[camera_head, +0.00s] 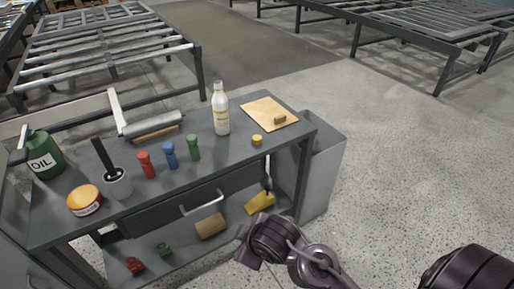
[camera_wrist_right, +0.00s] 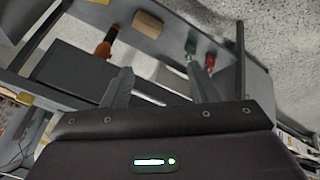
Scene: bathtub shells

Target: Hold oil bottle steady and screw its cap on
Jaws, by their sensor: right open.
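The green oil bottle (camera_head: 46,160), labelled OIL, stands upright at the left end of the workbench top. A small yellow cap (camera_head: 257,139) lies on the bench top near its right end, in front of the wooden board; I cannot tell for sure that it belongs to the oil bottle. My right arm reaches in from the lower right, with its wrist low in front of the bench and well apart from both. In the right wrist view my right gripper (camera_wrist_right: 160,72) is open, with nothing between its fingers. My left gripper is not in view.
A drawer handle (camera_head: 201,202) juts out.

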